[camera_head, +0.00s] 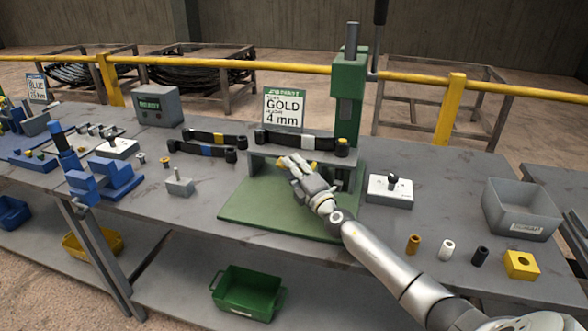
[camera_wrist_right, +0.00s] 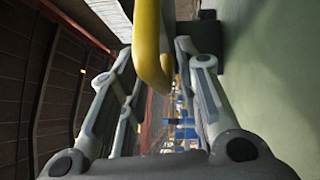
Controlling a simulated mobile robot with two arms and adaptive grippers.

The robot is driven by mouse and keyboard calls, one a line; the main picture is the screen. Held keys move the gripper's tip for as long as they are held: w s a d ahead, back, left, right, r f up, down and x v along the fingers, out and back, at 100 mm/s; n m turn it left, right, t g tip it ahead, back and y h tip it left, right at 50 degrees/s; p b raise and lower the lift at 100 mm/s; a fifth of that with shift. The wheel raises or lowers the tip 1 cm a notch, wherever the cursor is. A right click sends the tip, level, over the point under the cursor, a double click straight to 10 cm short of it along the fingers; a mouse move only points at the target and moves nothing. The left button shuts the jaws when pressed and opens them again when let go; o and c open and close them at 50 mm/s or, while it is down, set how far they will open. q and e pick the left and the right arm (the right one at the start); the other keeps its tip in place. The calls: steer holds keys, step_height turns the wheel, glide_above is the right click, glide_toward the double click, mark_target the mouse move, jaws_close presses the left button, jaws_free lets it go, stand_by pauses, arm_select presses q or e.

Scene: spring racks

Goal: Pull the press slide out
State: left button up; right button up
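The green press (camera_head: 348,90) stands at the back middle of the bench, on a green base plate (camera_head: 255,212). My right gripper (camera_head: 290,168) is in front of the slide, over the green plate. In the right wrist view a yellow handle (camera_wrist_right: 150,45) lies between its fingers (camera_wrist_right: 155,60). The fingers look spread, with a gap beside the handle. In the head view the hand hides most of the handle. My left gripper is out of view.
A white block with a black knob (camera_head: 390,190) is right of the press. Small cylinders (camera_head: 447,248), a yellow block (camera_head: 521,264) and a grey bin (camera_head: 522,208) stand farther right. Blue fixtures (camera_head: 105,178) are at left. A GOLD 4 mm sign (camera_head: 284,106) stands behind.

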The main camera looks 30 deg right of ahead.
jaws_close()
steer(key=shift+s+a, duration=0.2)
steer(key=shift+a, duration=0.05)
steer(key=s+a+p, duration=0.1)
steer(key=s+a, duration=0.1)
steer(key=s+a+p, duration=0.2)
steer(key=shift+a, duration=0.35)
steer(key=s+a+p, duration=0.1)
steer(key=s+a, duration=0.5)
steer(key=a, duration=0.2)
steer(key=shift+s+f, duration=0.2)
steer(key=shift+s, duration=0.2)
